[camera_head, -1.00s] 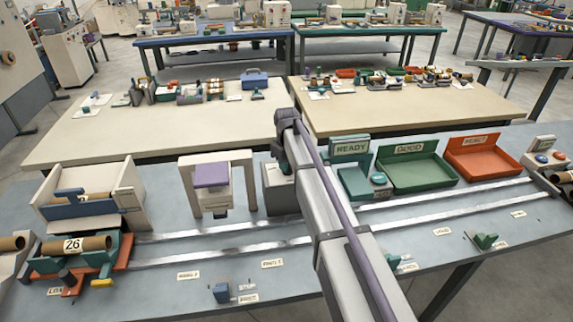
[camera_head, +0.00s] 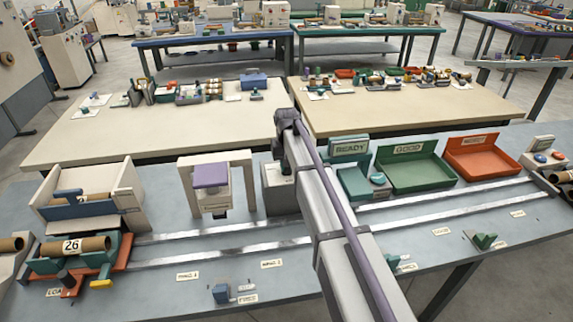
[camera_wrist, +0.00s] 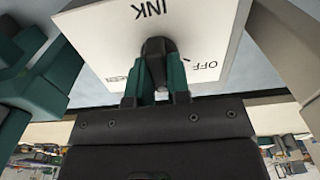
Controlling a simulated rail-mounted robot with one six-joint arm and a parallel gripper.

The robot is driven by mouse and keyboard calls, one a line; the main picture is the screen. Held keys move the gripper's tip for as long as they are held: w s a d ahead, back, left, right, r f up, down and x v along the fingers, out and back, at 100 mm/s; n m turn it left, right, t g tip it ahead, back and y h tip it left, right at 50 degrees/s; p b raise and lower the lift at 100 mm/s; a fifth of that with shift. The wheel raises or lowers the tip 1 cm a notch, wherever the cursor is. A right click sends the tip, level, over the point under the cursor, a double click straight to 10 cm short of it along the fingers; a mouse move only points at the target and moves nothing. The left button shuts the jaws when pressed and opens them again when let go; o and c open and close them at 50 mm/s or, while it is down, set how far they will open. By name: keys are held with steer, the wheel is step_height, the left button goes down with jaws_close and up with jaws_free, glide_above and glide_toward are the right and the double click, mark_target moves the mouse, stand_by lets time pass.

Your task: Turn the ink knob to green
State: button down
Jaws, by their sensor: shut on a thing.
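The ink box is a pale box whose face (camera_wrist: 208,35) reads INK and OFF upside down in the wrist view. A second label near the left finger is partly hidden and I cannot read it. The dark ink knob (camera_wrist: 155,47) sticks out of that face. My gripper (camera_wrist: 157,78) is shut on the knob, with one green finger on each side. In the head view the ink box (camera_head: 275,190) stands at the back of the bench, partly behind my arm. The knob and fingertips are hidden there.
A white frame with a purple block (camera_head: 211,174) stands left of the ink box. A teal READY unit (camera_head: 350,147), a green GOOD tray (camera_head: 440,178) and an orange tray (camera_head: 505,165) stand to the right. Metal rails (camera_head: 220,245) run along the bench.

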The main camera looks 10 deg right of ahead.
stand_by(0.3)
steer(key=c, duration=1.1)
jaws_free()
step_height(320, 180, up, 11)
steer(key=p, duration=1)
steer(key=shift+f+p, duration=0.1)
steer(key=shift+p, duration=0.3)
